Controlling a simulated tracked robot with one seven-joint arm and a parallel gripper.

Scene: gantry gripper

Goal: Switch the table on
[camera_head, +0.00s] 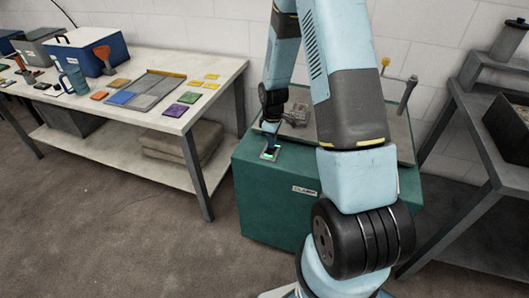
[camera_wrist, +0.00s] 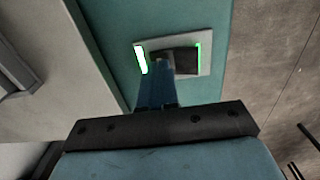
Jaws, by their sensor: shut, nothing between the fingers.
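The green cabinet-like table (camera_head: 262,199) stands in the middle of the head view, with a small label on its front. A switch plate (camera_head: 264,157) is set in its top near the left front corner. In the wrist view the switch plate (camera_wrist: 206,67) has a dark rocker (camera_wrist: 186,60) and lit green strips at both ends, the left one brighter. My gripper (camera_head: 271,143) is shut and empty, pointing down at the switch. In the wrist view its blue fingers (camera_wrist: 159,68) cover part of the rocker's left side and seem to touch it. Exact contact is hard to tell.
A white table (camera_head: 221,73) at left holds a blue box (camera_head: 92,50), a mug (camera_head: 74,80), a grey tray (camera_head: 155,92) and several coloured squares. A grey device (camera_head: 297,113) is on the green table, partly behind my arm. A dark bench (camera_head: 477,142) stands at right.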

